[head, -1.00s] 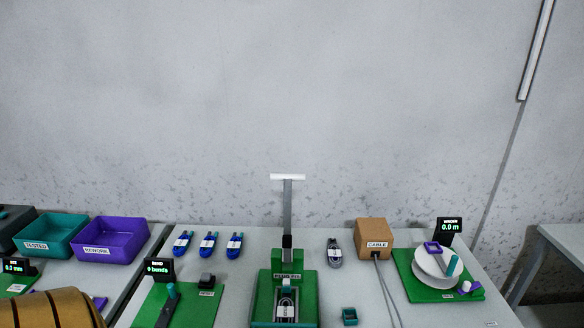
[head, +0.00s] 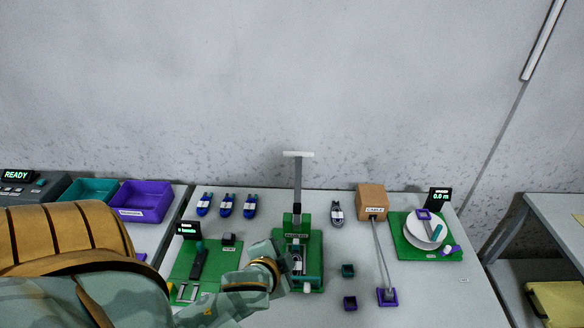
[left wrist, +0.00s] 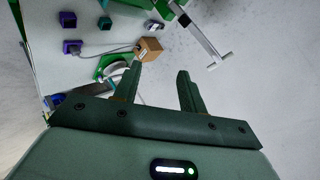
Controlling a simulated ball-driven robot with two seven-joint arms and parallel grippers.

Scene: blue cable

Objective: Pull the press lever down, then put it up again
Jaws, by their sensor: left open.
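The press (head: 316,245) is a green stand in the middle of the table. Its lever (head: 298,190) is a grey bar standing upright with a white T-shaped handle (head: 298,154) on top. A cable lies in the press. My left gripper is at the left side of the press base, low and well below the handle. In the left wrist view its two fingers (left wrist: 157,85) are apart with nothing between them. The handle (left wrist: 220,61) also shows there, up and right of the fingers, apart from them. My right gripper is not in view.
Several blue cables (head: 227,205) lie at the back left, and a grey one (head: 336,212) right of the press. A cardboard cable box (head: 371,201) and a white reel (head: 420,232) are at the right. Small bins (head: 348,270) stand at front right. A purple bin (head: 143,207) stands left.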

